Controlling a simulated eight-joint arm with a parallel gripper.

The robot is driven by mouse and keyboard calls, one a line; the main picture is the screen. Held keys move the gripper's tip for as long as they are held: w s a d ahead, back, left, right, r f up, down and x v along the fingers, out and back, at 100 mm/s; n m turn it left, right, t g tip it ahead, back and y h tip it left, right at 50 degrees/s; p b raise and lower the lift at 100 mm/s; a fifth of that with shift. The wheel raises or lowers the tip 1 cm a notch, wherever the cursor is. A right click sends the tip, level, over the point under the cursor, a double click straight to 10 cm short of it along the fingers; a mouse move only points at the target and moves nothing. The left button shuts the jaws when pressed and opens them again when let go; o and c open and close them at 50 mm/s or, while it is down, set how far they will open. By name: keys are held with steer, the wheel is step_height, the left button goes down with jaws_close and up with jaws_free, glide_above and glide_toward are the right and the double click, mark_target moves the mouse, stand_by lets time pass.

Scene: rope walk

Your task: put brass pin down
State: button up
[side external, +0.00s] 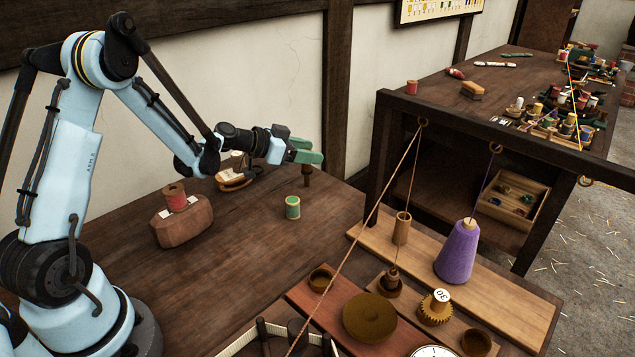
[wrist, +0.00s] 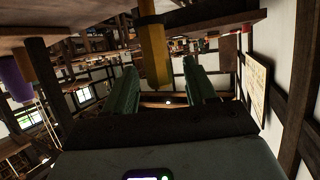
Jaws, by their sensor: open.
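My gripper (side external: 314,150) has green fingers and reaches out level over the back of the bench. Its fingers are apart. In the wrist view, which appears upside down, a yellow-brown pin (wrist: 155,58) with a darker collar stands between the two green fingers, with a gap on each side. In the side view a small dark brown upright (side external: 307,178) shows just under the fingertips; it looks like the same pin, its upper part hidden by the fingers. It appears to stand on the bench (side external: 265,250).
A green spool (side external: 292,208) stands just in front of the pin. A red spool (side external: 175,197) sits on a wooden block to the left. A purple cone (side external: 458,252) and a wooden peg (side external: 402,228) stand on a board to the right, near a slanting cord (side external: 372,205).

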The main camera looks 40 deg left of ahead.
steer(key=v, duration=1.2)
steer(key=s+d+r+n+g+y, duration=0.2)
steer(key=s+d+n+g+y, duration=0.2)
steer(key=s+d, duration=0.8)
steer(key=shift+s+d+g+y, duration=0.35)
steer(key=shift+d+g+y, duration=0.25)
steer(key=shift+d, duration=0.7)
steer(key=shift+r, duration=0.15)
